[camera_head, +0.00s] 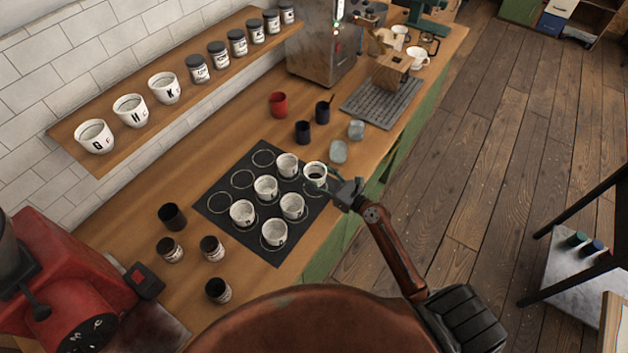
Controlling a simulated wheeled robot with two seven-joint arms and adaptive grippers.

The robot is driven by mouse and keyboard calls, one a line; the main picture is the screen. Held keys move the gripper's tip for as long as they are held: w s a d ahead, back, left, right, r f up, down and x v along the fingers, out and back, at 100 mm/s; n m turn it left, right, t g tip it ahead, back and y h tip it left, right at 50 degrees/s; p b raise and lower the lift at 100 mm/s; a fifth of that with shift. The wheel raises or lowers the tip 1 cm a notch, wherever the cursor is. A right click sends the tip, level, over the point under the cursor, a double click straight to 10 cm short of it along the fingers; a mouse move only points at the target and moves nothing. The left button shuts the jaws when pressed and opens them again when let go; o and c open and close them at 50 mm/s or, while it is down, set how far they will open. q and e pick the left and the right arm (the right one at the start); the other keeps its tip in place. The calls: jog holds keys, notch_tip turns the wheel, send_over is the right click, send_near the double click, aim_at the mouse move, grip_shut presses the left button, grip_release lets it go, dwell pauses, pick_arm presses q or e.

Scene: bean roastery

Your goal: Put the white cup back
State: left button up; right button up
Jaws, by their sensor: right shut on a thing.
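My right gripper (324,184) is shut on a white cup (315,170) with dark contents, at the far right corner of the black mat (237,236). The cup looks upright; I cannot tell whether its base touches the mat. The mat has printed white circles. Several other white cups stand on it, among them one just left of the held cup (287,166), one in the middle (265,188) and one near the front (274,234). The circles along the mat's wall side, such as this circle (219,204), are empty. My left gripper is out of view.
A wall shelf (75,136) holds lettered white cups and dark-lidded jars. A red cup (278,104), dark cups (303,132) and grey cups (338,152) stand beyond the mat. Small dark jars (212,248) stand left of it. A red machine (65,280) fills the lower left.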

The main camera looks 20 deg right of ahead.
aim_at(311, 176)
jog(key=shift+w+d+f, duration=0.1)
jog(key=shift+w+f, duration=0.4)
jog(key=shift+f, duration=0.05)
jog(key=f+b, duration=0.2)
jog(key=f, duration=0.1)
jog(key=shift+w+d+f, duration=0.1)
jog(key=shift+w+f, duration=0.05)
jog(key=shift+w, duration=0.05)
jog(key=shift+f, duration=0.15)
jog(key=o, duration=1.3)
jog(key=shift+f, duration=0.1)
jog(key=shift+o, duration=0.2)
